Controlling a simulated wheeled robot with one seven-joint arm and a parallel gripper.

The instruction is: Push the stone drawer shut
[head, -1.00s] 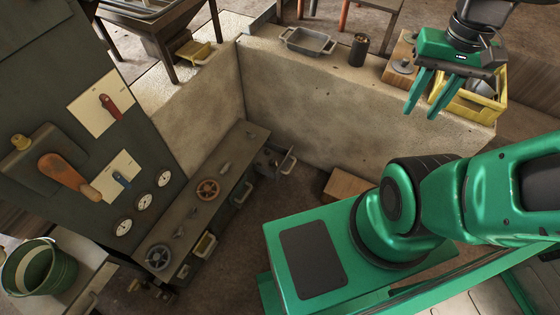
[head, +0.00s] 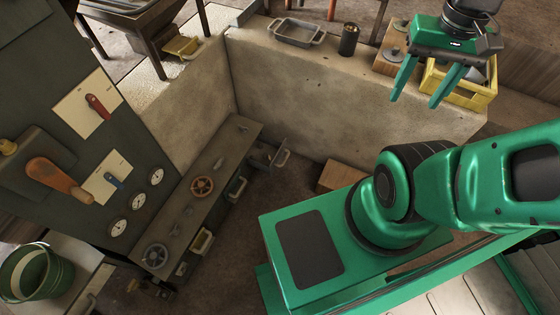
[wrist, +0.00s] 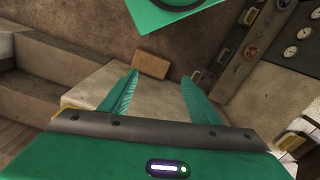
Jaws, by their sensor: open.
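A low dark bench (head: 219,180) with drawers runs along the floor beside the control panel. At its far end a grey drawer (head: 262,155) stands out from the front, with a pale handle (head: 283,158); I take this to be the stone drawer. Other drawer fronts show a grey-green handle (head: 237,189) and a cream handle (head: 202,241). My gripper (head: 416,101) is open and empty, high at the upper right, well apart from the drawer. Its two green fingers also show in the wrist view (wrist: 160,82). I cannot make out the drawer clearly there.
A stone ledge (head: 330,98) stands behind the bench, bearing a grey tray (head: 297,32), a dark cup (head: 349,40) and a yellow crate (head: 462,91) near my gripper. A brown box (head: 341,176) sits on the floor right of the drawer. Floor between them is clear.

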